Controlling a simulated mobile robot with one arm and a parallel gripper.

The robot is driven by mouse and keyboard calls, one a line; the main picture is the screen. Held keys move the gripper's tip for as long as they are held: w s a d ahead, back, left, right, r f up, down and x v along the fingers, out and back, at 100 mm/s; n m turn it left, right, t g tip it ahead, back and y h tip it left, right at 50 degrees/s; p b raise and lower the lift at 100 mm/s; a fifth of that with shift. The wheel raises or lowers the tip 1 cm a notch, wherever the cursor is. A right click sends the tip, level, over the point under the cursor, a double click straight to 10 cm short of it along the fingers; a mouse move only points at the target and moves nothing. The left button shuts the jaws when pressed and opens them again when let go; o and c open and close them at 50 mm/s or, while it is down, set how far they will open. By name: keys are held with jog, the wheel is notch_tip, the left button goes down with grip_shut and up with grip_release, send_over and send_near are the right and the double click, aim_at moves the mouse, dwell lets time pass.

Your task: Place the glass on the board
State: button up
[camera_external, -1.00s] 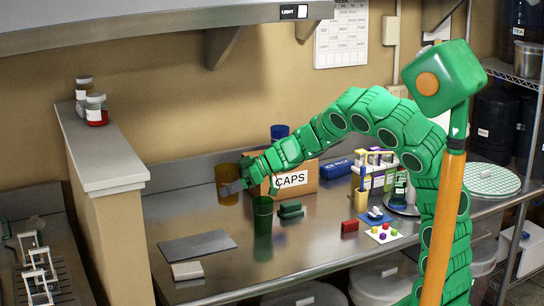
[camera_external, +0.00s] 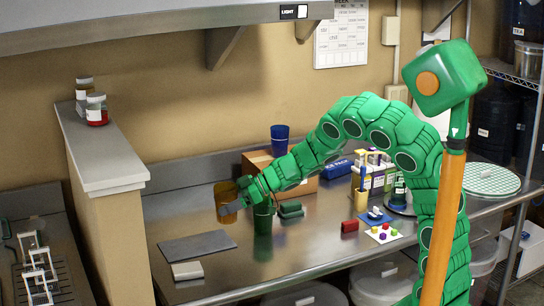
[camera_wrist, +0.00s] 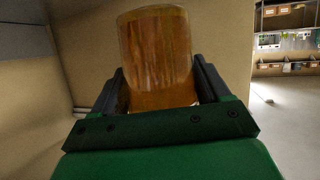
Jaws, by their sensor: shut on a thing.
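My gripper (camera_external: 232,207) is shut on an amber glass (camera_external: 226,199), which is close to upright, behind and right of a flat grey board (camera_external: 197,247) on the steel counter. Whether the glass clears the counter is hard to tell. In the wrist view the amber glass (camera_wrist: 155,50) stands between the two dark fingers (camera_wrist: 160,95); its lower part is hidden by the gripper. The board lies bare. A dark green glass (camera_external: 263,220) stands just right of my gripper, and a blue glass (camera_external: 280,139) is at the cardboard box.
The cardboard box (camera_external: 258,161) stands behind my arm. A small white block (camera_external: 187,270) lies in front of the board. A red block (camera_external: 349,226), a card with coloured cubes (camera_external: 384,233) and a bottle rack (camera_external: 376,170) are to the right. The counter around the board is mostly clear.

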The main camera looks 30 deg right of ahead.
jog(key=shift+w+a+f, duration=1.15)
jog(key=shift+w+f, duration=0.35)
jog(key=shift+w, duration=0.2)
jog(key=shift+w+a+f, duration=1.15)
jog(key=shift+w+f, duration=0.4)
jog(key=shift+w, duration=0.2)
jog(key=shift+w+a+f, duration=1.15)
jog(key=shift+w+f, duration=0.35)
jog(key=shift+w, duration=0.2)
jog(key=shift+f, duration=1.55)
jog(key=shift+f, duration=0.1)
jog(key=o, duration=1.2)
jog(key=shift+c, duration=0.2)
